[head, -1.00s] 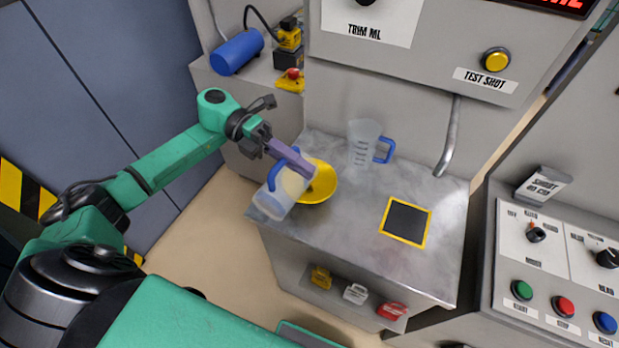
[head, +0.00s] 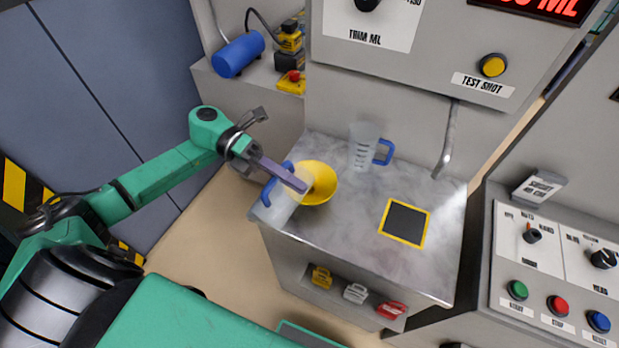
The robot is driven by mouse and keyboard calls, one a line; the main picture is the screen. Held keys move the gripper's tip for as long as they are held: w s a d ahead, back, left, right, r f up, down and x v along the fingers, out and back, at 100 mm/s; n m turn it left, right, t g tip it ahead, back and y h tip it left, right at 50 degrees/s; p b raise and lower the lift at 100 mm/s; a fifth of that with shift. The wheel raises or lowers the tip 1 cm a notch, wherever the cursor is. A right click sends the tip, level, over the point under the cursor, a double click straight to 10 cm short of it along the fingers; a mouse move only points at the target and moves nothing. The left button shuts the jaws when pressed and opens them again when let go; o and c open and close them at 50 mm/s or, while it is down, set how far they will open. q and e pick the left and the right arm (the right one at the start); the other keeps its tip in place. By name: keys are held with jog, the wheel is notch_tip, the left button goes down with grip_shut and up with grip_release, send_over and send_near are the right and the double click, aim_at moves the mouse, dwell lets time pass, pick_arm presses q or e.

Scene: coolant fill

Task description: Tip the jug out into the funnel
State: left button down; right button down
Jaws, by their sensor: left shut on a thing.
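A clear jug with a blue handle (head: 277,211) is at the left edge of the grey metal table (head: 350,240), tilted with its upper end toward the yellow funnel (head: 322,186). My left gripper (head: 296,182) is shut on this jug near its handle, and its finger covers part of the jug and the funnel. I cannot tell whether liquid is running out. A second clear jug with a blue handle (head: 364,148) stands upright at the back of the table. My right gripper is not in view.
A black pad with a yellow border (head: 405,222) lies on the table's right part. A metal spout (head: 446,145) hangs at the back right. A panel with buttons (head: 550,270) stands at the right. A blue cylinder (head: 238,54) sits on the back-left ledge.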

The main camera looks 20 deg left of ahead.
aim_at(276, 220)
pick_arm(q)
jog(key=shift+s+p, duration=0.2)
jog(key=shift+p, duration=0.1)
jog(key=s+f+m, duration=0.1)
jog(key=s+f+m+b, duration=0.1)
jog(key=s+f+m, duration=0.1)
jog(key=s+a+f+m+t+b, duration=0.1)
jog(key=m, duration=0.1)
jog(key=shift+s+f+h, duration=0.2)
jog(key=shift+f+h, duration=0.05)
jog(key=shift+h, duration=0.15)
jog(key=shift+s+f+m+t+b, duration=0.15)
jog(key=shift+s+f+m+b, duration=0.1)
jog(key=shift+f+b, duration=0.2)
jog(key=shift+s+f+m+t+b, duration=0.15)
jog(key=shift+f+m+b, duration=0.1)
jog(key=shift+f+b, duration=0.15)
jog(key=s+a+f+m+h+b, duration=0.1)
jog(key=s+f+m+b, duration=0.2)
jog(key=s+m+b, duration=0.3)
jog(key=shift+a+f+m+h+b, duration=0.25)
jog(key=shift+m+h+b, duration=0.15)
jog(key=shift+m+b, duration=0.5)
